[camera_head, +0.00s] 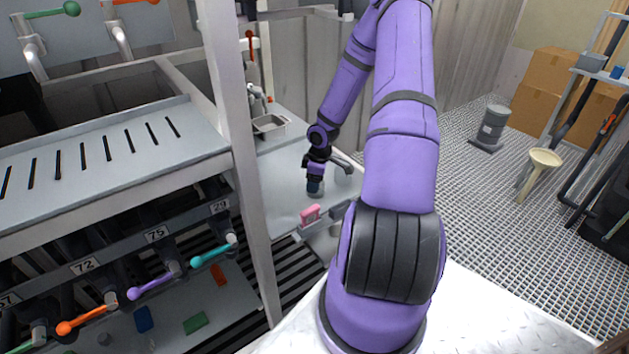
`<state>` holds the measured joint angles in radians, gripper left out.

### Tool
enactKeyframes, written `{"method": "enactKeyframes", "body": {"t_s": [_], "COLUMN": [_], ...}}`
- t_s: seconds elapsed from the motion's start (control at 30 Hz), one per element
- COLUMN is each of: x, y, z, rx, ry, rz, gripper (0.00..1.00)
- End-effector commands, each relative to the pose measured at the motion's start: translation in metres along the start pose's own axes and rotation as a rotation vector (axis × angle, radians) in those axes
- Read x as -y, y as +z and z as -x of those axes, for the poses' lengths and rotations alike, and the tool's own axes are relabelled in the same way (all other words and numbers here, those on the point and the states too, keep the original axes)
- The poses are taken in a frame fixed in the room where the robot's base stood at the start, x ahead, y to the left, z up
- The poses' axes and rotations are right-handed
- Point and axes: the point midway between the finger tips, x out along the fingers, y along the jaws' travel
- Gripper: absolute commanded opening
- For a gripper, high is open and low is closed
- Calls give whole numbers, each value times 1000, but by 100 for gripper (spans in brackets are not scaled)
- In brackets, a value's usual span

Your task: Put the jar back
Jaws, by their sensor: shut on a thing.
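My gripper (316,176) is at the end of my purple arm, over the light grey counter in the middle of the view. It points down and is shut on a small dark blue-grey jar (315,187). The jar looks upright. I cannot tell whether its base touches the counter. The fingers and the upper part of the jar are small and hard to make out from here.
A pink object (310,214) sits at the counter's (283,178) front edge. A metal basin (268,124) lies further back, and a curved faucet-like pipe (341,160) is right of my gripper. A white post (240,150) and a rack with coloured handles stand left.

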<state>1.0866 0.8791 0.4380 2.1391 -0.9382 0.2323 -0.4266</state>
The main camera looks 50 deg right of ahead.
Motion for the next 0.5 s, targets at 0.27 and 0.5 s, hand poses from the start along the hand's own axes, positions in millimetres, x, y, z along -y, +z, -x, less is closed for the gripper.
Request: {"method": "enactKeyframes", "body": {"t_s": [0.27,0.5], "x": [0,0], "y": [0,1], "z": [-2,-4], "rx": [-1,-1], "ry": [1,1], "rz": [0,0], "gripper": [39,92]}}
